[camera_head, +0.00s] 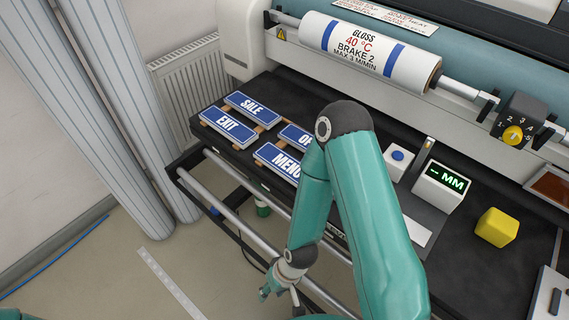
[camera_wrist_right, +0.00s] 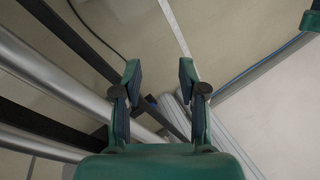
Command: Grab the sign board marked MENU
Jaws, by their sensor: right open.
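The sign board marked MENU (camera_head: 272,157) is a blue plate with white letters and a white border. It lies near the front edge of the dark machine bed in the head view, and my right arm hides its right end. My right gripper (camera_head: 281,295) hangs low in front of the machine, below the MENU board in the picture and clear of it. In the right wrist view the same gripper (camera_wrist_right: 160,72) is open, with nothing between its fingers and the floor beyond. My left gripper is not in view.
Metal rails (camera_head: 235,205) run along the machine's front. A yellow block (camera_head: 497,227) and a display box (camera_head: 441,187) stand to the right.

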